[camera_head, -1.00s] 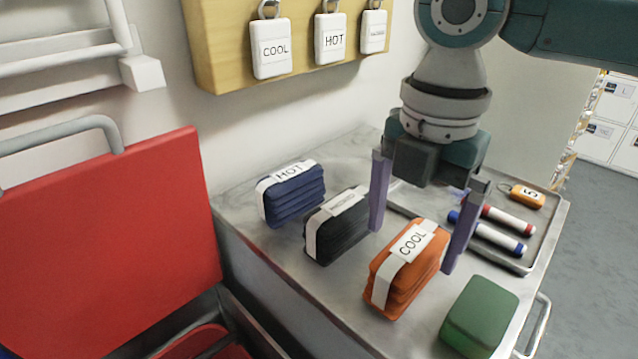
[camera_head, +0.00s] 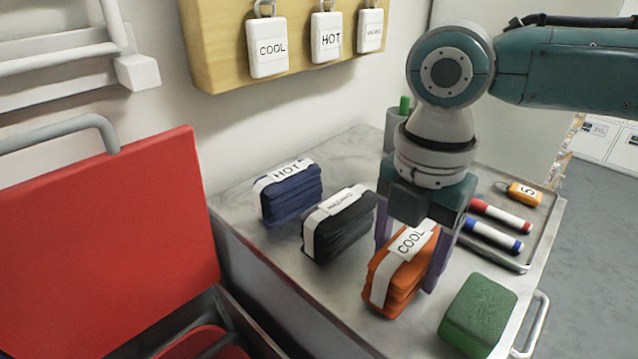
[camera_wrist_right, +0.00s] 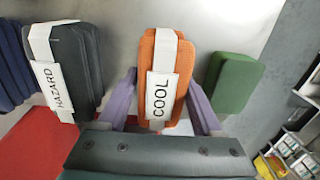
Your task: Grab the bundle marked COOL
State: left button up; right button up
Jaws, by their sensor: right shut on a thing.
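The orange bundle marked COOL (camera_head: 392,281) stands on the metal tabletop (camera_head: 300,262), wrapped in a white band with its label facing up. My right gripper (camera_head: 408,258) is down around it, one purple finger on each side, and is shut on it. In the right wrist view the orange bundle (camera_wrist_right: 166,78) lies between the fingers of the right gripper (camera_wrist_right: 164,95), its COOL label towards the palm. The bundle still appears to rest on the table. My left gripper is not in view.
A black HAZARD bundle (camera_head: 345,232) stands close to the left of the gripper, with a navy HOT bundle (camera_head: 290,202) beyond. A green block (camera_head: 479,312) is at the right. A red panel (camera_head: 100,240) stands at left.

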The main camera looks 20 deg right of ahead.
jog(key=c, duration=0.7)
jog(key=shift+r, duration=0.15)
